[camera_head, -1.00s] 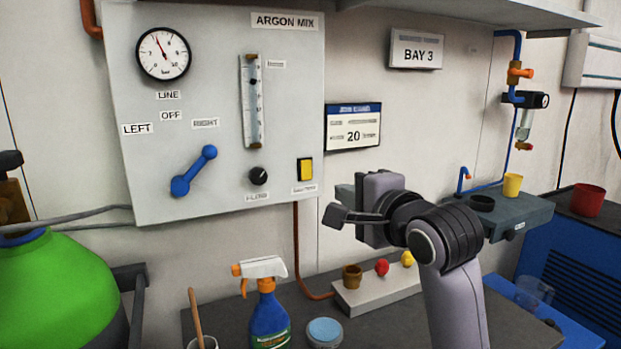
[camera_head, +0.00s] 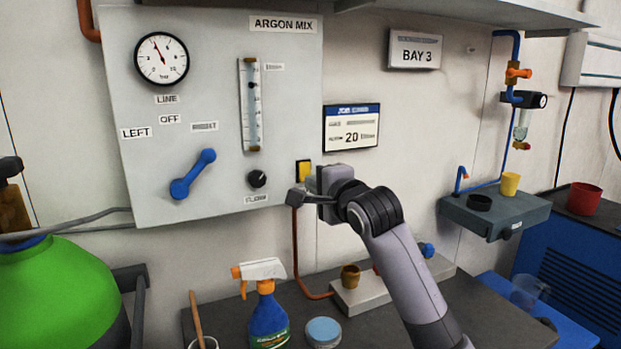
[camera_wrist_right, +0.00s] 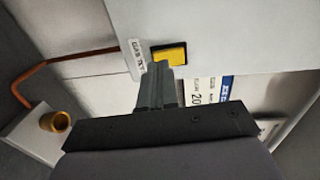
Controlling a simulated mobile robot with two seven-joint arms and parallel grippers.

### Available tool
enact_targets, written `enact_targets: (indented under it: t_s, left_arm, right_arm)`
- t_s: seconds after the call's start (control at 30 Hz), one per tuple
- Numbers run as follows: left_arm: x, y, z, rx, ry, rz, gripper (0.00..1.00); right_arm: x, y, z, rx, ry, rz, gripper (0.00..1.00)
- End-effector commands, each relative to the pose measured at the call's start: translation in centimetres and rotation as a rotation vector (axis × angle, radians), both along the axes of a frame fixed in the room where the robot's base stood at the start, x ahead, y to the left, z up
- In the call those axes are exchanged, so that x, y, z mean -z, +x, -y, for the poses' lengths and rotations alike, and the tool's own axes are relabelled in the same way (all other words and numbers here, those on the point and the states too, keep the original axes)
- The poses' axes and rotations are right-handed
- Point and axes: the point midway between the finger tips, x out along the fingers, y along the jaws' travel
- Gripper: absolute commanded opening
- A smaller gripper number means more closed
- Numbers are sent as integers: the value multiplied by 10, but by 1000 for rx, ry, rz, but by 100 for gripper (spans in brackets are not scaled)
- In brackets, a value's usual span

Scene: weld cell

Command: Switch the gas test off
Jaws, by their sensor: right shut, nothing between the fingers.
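The gas test switch is a yellow rocker in a black frame (camera_head: 303,171) at the lower right corner of the grey ARGON MIX panel (camera_head: 225,120). In the right wrist view the yellow rocker (camera_wrist_right: 170,54) sits just beyond my fingertips, beside a label reading GAS TST (camera_wrist_right: 138,60). My right gripper (camera_head: 296,198) is shut and empty, just below the switch in the head view. In the right wrist view its closed fingers (camera_wrist_right: 158,72) point at the switch's lower edge. I cannot tell whether they touch it. My left gripper is not in view.
A blue lever (camera_head: 193,174), a black flow knob (camera_head: 257,179) and a flow tube (camera_head: 250,105) are on the panel. Below stand a spray bottle (camera_head: 267,315), a round tin (camera_head: 323,331) and a block with fittings (camera_head: 362,294). A copper pipe (camera_head: 296,250) runs down below the switch.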

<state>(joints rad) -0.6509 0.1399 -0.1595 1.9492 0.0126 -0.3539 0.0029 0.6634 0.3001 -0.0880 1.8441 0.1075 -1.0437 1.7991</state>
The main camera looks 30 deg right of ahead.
Motion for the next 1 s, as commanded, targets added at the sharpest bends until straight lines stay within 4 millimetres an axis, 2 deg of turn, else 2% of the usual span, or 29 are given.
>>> enact_targets:
  t_s: [0.1,0.3,0.73,0.87,1.0]
  left_arm:
    - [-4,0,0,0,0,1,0]
    - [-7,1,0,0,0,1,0]
    - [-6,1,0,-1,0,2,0]
    - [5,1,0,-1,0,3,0]
    - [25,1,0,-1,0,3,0]
  right_arm:
    - [1,12,2,2,-2,-2,0]
    - [2,23,2,2,-1,0,0]
    - [4,25,2,1,0,2,0]
    - [8,27,1,-1,-1,33,0]
    - [13,30,1,-3,-2,106,0]
